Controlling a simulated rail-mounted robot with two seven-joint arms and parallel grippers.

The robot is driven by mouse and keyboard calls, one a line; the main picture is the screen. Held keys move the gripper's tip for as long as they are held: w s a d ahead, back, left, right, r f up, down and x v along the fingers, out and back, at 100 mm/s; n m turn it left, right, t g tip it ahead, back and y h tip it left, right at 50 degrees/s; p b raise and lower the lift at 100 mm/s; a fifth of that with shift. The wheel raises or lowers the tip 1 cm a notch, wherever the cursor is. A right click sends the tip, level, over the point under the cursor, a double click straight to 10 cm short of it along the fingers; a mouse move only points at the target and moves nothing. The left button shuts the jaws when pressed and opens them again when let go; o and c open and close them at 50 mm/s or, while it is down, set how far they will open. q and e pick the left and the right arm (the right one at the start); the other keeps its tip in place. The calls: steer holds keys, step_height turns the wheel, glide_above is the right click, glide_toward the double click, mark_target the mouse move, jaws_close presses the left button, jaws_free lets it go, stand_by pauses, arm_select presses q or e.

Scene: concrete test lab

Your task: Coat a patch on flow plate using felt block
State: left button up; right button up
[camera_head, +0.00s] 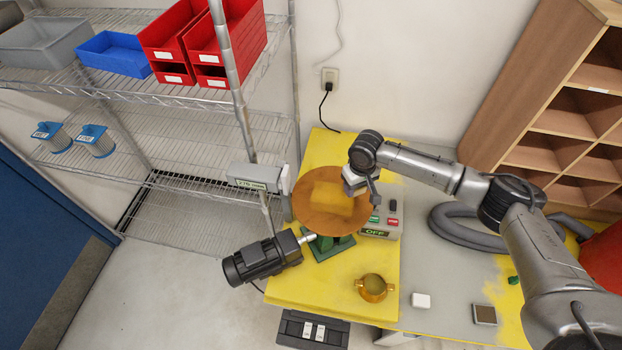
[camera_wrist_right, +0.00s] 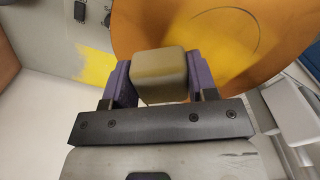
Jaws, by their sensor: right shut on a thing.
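The flow plate (camera_head: 318,222), a round orange disc on a green stand (camera_head: 330,246), stands at the table's middle back. It fills the upper right of the right wrist view (camera_wrist_right: 270,55), where a thin dark arc shows on it. In the head view a lighter yellow patch (camera_head: 334,204) lies on its face. My right gripper (camera_head: 353,187) is over the plate's right part. In the right wrist view its purple fingers (camera_wrist_right: 158,85) are shut on the felt block (camera_wrist_right: 160,72), a brownish-yellow block. I cannot tell whether the block touches the plate. My left gripper is out of view.
A control box (camera_head: 381,222) reading OFF stands right of the plate. A dark motor (camera_head: 262,260) is at its left, with a small display (camera_head: 256,184) behind. A brass pot (camera_head: 373,288), white block (camera_head: 420,300) and dark square pad (camera_head: 484,314) lie in front.

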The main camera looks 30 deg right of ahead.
steer(key=shift+r, duration=2.45)
